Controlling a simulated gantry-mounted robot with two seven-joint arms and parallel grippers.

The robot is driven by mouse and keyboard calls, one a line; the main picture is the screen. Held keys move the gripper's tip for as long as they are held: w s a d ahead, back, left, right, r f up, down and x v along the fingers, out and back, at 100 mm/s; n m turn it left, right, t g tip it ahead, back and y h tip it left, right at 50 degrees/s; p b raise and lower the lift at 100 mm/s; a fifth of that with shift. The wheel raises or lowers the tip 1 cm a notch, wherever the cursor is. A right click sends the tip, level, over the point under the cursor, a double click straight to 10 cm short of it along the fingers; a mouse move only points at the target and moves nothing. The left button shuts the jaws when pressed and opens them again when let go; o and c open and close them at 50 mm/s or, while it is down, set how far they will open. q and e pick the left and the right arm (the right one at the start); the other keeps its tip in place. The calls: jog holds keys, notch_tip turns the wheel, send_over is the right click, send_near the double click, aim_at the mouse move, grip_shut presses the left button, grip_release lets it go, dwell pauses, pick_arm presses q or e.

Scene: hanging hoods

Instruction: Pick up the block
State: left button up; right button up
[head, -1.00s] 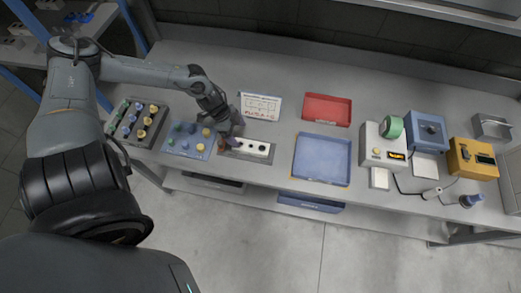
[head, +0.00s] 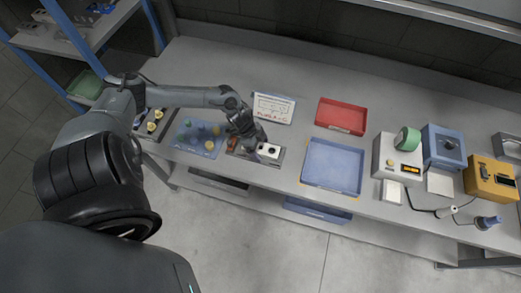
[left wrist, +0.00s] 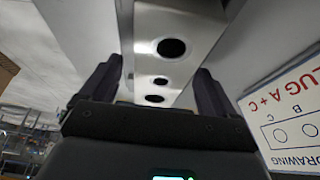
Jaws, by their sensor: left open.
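The block (head: 271,152) is pale metal with round dark holes in its top. It lies on a dark base on the bench in the head view, and my left gripper (head: 258,146) hides its left part. In the left wrist view the block (left wrist: 182,20) runs up the picture with three holes showing. The two dark fingers of my left gripper (left wrist: 157,78) are apart, one on each side of the block. I cannot tell whether they touch it. My right gripper is not in view.
A blue plate with pegs (head: 186,144) lies left of the block. A drawing sheet (head: 272,107) lies behind it. A blue tray (head: 333,167) and a red tray (head: 341,115) stand to the right. Machines (head: 397,158) stand farther right.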

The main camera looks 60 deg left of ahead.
pick_arm(q)
jog(key=shift+w+d+f, duration=0.1)
jog(key=shift+w+f, duration=0.05)
jog(key=shift+f, duration=0.2)
jog(key=c, duration=1.4)
jog(key=shift+r, duration=0.1)
jog(key=shift+c, duration=0.9)
jog(key=shift+r, duration=0.1)
